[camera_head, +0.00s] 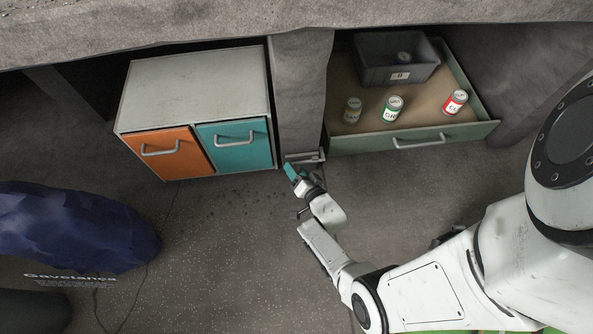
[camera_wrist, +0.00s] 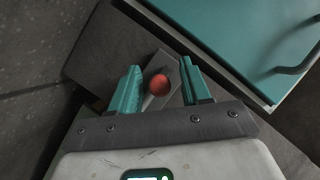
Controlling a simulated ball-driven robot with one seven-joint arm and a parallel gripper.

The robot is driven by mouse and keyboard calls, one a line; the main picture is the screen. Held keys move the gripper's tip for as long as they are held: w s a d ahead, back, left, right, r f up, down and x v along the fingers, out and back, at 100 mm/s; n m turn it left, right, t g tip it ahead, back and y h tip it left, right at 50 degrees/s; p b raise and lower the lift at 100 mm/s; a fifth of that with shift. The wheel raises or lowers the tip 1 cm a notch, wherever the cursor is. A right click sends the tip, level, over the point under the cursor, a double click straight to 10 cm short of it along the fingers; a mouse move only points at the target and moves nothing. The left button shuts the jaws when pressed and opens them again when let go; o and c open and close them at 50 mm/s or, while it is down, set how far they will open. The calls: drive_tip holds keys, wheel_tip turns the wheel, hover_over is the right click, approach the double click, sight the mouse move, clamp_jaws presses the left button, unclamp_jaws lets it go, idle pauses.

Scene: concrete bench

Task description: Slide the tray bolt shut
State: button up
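In the wrist view the bolt's red round knob (camera_wrist: 159,86) sits on a grey rod over a dark plate (camera_wrist: 105,45). My gripper (camera_wrist: 161,66) has its two teal fingers apart, one on each side of the knob; a gap shows on both sides, and I see no firm hold. In the head view my gripper (camera_head: 293,172) is low in front of the grey bolt fitting (camera_head: 305,156) at the foot of the concrete pillar. The knob is hidden there. The green-fronted tray (camera_head: 470,133) stands to the right of the fitting; whether the bolt engages it cannot be told.
A cabinet with an orange door (camera_head: 165,153) and a teal door (camera_head: 236,145) stands left of the pillar (camera_head: 300,90). The tray holds a grey bin (camera_head: 397,70) and several cans. A dark blue bundle (camera_head: 75,228) lies at left. The floor in front is mostly clear.

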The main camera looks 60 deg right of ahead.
clamp_jaws()
drive_tip(key=shift+f, duration=0.1)
drive_tip(key=shift+s, duration=0.1)
